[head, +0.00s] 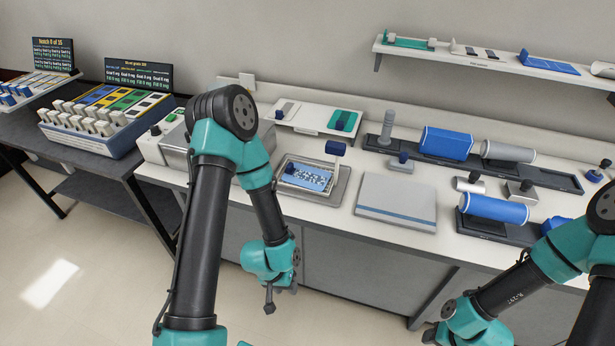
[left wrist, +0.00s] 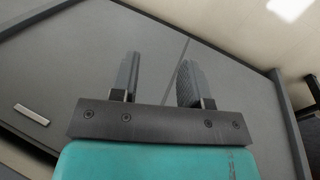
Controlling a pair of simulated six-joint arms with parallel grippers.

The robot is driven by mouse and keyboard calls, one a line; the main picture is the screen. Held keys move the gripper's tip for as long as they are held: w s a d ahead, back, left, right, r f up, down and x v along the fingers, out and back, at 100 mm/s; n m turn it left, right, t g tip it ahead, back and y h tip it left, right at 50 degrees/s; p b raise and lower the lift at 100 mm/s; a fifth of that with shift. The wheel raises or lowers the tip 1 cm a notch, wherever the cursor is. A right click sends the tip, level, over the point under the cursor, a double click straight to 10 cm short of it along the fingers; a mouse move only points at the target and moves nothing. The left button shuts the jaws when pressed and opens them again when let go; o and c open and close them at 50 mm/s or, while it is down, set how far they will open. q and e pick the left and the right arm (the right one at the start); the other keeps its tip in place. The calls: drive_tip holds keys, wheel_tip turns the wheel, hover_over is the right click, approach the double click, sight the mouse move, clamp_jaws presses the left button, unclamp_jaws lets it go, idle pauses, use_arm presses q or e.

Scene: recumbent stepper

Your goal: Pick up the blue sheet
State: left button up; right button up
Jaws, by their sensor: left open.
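A blue sheet with white marks (head: 305,177) lies in a shallow grey tray (head: 337,192) on the white counter, left of centre. Another flat blue piece (head: 550,64) lies on the wall shelf; I cannot tell for certain which is the sheet named. My left gripper (head: 280,294) hangs in front of the counter, below and apart from the tray. In the left wrist view its two fingers (left wrist: 157,78) are apart with nothing between them, facing grey cabinet panels. My right gripper (head: 432,335) is at the bottom edge, partly cut off, and its jaw opening is unclear.
A blue-handled stamp-like tool (head: 335,149) stands at the tray's back right. A flat grey pad (head: 396,203) lies right of it. Blue rollers (head: 446,143) and grey cylinders fill the right side. A grey machine (head: 165,145) stands left. The counter's front edge lies above my left gripper.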

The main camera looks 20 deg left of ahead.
use_arm(q)
drive_tip(key=shift+c, duration=0.2)
drive_tip(key=shift+c, duration=0.8)
drive_tip(key=w+a+r+m+g, duration=0.1)
drive_tip(key=w+a+r, duration=0.15)
drive_tip(key=r, duration=0.35)
drive_tip(key=w+a+r+g+h, duration=0.1)
drive_tip(key=w+r, duration=0.2)
drive_tip(key=r, duration=0.3)
drive_tip(key=w+a+r+m+g, duration=0.1)
drive_tip(key=w+r, duration=0.2)
drive_tip(key=r, duration=0.2)
drive_tip(key=w+a+r+t+y, duration=0.1)
drive_tip(key=w+a+r+y, duration=0.1)
drive_tip(key=w+r, duration=0.8)
drive_tip(key=w+a+r+t+y, duration=0.1)
drive_tip(key=w+a+r, duration=0.3)
drive_tip(key=w+r, duration=0.7)
drive_tip(key=shift+w+a+y, duration=0.4)
drive_tip(key=shift+y, duration=0.5)
